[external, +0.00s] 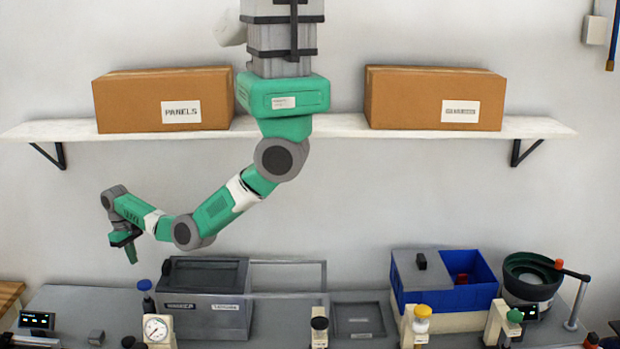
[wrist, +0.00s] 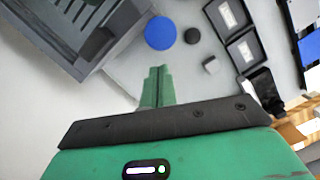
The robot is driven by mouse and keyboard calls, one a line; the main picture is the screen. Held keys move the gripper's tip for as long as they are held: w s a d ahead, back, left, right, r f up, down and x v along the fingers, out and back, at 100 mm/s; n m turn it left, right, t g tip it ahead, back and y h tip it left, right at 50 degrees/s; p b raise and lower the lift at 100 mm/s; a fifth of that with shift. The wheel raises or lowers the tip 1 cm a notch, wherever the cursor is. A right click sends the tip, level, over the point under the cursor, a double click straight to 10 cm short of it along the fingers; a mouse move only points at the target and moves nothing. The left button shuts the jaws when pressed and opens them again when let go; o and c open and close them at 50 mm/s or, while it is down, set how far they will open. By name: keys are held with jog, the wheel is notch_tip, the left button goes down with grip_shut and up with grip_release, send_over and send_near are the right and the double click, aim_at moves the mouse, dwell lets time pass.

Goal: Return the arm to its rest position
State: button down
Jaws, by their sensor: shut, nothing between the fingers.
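My arm, green and grey, hangs from above in the external view and reaches down and to the left. My gripper (external: 131,254) is at its left end, pointing down in the air above the left part of the grey bench (external: 80,300). In the wrist view my gripper (wrist: 157,85) shows its green fingers together, with nothing between them. It touches nothing that I can see.
A dark grey machine (external: 205,290) stands right of my gripper, with a blue-capped bottle (external: 147,300) and a gauge (external: 158,329) nearby. A blue bin (external: 480,285) and a bowl feeder (external: 532,280) stand right. Boxes (external: 150,100) sit on the wall shelf (external: 340,126).

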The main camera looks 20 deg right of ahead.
jog(key=s+d+p, duration=0.1)
jog(key=p, duration=0.1)
jog(key=s+d+f+p, duration=0.1)
jog(key=s+p, duration=0.1)
jog(key=shift+w+a+r, duration=0.35)
jog(key=shift+a+r, duration=0.2)
jog(key=shift+r, duration=0.05)
jog(key=shift+a+f+b, duration=0.1)
jog(key=shift+f+b, duration=0.05)
jog(key=shift+b, duration=0.5)
jog(key=shift+a, duration=0.15)
jog(key=shift+r, duration=0.2)
jog(key=shift+w+r, duration=0.1)
